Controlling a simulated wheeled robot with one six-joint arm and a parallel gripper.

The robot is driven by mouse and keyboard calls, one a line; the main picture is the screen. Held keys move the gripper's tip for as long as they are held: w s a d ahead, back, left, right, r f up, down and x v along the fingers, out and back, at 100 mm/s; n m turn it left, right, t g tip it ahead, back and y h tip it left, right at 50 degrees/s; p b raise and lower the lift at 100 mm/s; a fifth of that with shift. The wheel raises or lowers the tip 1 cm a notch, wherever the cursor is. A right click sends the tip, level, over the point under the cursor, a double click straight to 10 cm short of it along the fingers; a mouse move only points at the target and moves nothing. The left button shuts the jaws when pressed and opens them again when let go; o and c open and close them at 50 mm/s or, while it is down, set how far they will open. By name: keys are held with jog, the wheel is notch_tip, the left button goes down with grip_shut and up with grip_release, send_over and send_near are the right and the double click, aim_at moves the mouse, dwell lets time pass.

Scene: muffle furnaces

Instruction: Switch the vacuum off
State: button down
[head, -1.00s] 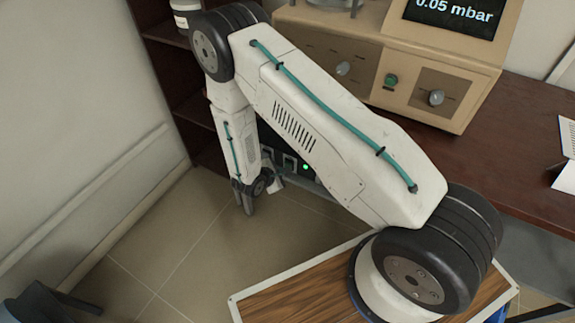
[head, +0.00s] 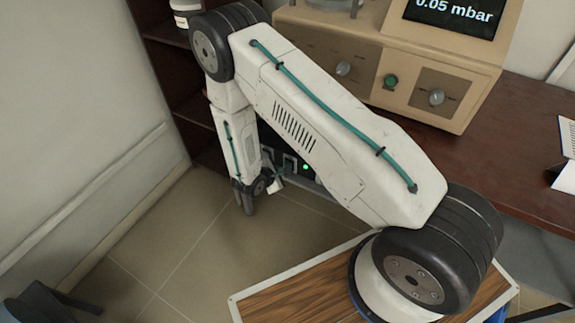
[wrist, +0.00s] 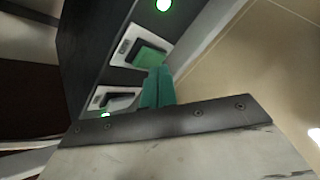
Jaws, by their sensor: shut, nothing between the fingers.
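A dark switch panel (wrist: 95,45) fills the left of the wrist view. In the head view the panel shows low under the bench, with a lit green lamp (head: 305,167), partly behind my arm. No label tells which switch is the vacuum's.
A beige instrument (head: 390,65) on the dark wooden bench (head: 520,135) has a display (head: 455,15) reading 0.05 mbar, knobs and a green button (head: 391,81). Dark shelving (head: 165,75) stands at the left against the wall.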

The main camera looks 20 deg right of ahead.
jog(key=shift+w+d, duration=0.25)
jog(key=shift+d, duration=0.05)
jog(key=shift+w+d+r, duration=0.1)
jog(key=shift+w+d, duration=0.05)
jog(key=shift+d, duration=0.1)
dwell(0.9)
jog(key=shift+s+a, duration=0.45)
jog(key=shift+a, duration=0.15)
jog(key=shift+s+a+f, duration=0.25)
jog(key=shift+s+a, duration=0.5)
jog(key=shift+a, duration=0.25)
jog(key=shift+s+a+f, duration=0.2)
jog(key=shift+s+a, duration=0.5)
jog(key=shift+a, duration=0.3)
